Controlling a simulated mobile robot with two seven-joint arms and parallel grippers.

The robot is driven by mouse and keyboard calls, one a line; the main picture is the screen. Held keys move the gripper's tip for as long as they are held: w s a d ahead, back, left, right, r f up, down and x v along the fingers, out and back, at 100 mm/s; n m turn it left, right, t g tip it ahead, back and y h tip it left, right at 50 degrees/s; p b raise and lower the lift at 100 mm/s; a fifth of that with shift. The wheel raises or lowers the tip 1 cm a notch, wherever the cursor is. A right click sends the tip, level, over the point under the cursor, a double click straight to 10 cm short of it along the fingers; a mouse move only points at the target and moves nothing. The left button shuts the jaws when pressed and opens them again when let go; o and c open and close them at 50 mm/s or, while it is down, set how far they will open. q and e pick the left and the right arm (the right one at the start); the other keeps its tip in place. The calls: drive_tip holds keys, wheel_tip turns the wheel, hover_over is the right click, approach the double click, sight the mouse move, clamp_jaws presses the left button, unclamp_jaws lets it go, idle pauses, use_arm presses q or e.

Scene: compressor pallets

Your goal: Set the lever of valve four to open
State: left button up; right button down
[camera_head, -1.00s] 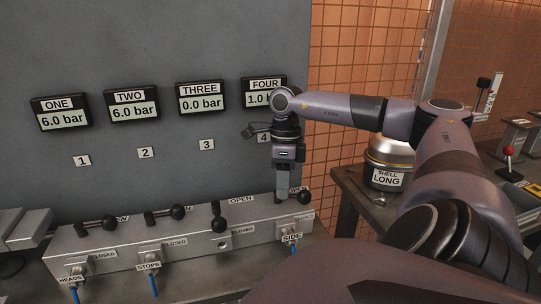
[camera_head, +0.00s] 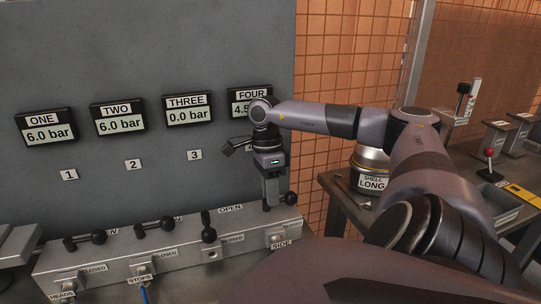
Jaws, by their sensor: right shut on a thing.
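The valve block (camera_head: 180,252) is a grey bar with a row of black levers. The lever of valve four (camera_head: 291,198) is at its right end, its round knob pointing right. My right gripper (camera_head: 269,205) comes down from above and is shut on this lever, just left of the knob; the fingers hide the lever's pivot. Gauge four (camera_head: 248,101) reads about 4.5, its right part hidden by my arm. The label under valve four reads SIDE (camera_head: 279,241). My left gripper is not in view.
The levers of valve one (camera_head: 98,237) and valve two (camera_head: 167,223) point right; the lever of valve three (camera_head: 208,234) points toward me. Gauges one and two read 6.0 bar, gauge three 0.0.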

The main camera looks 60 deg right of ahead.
drive_tip(key=shift+d, duration=0.1)
drive_tip(key=c, duration=1.2)
unclamp_jaws()
drive_tip(key=r, duration=0.4)
drive_tip(key=w+d+r+p, duration=0.1)
drive_tip(key=r, duration=0.2)
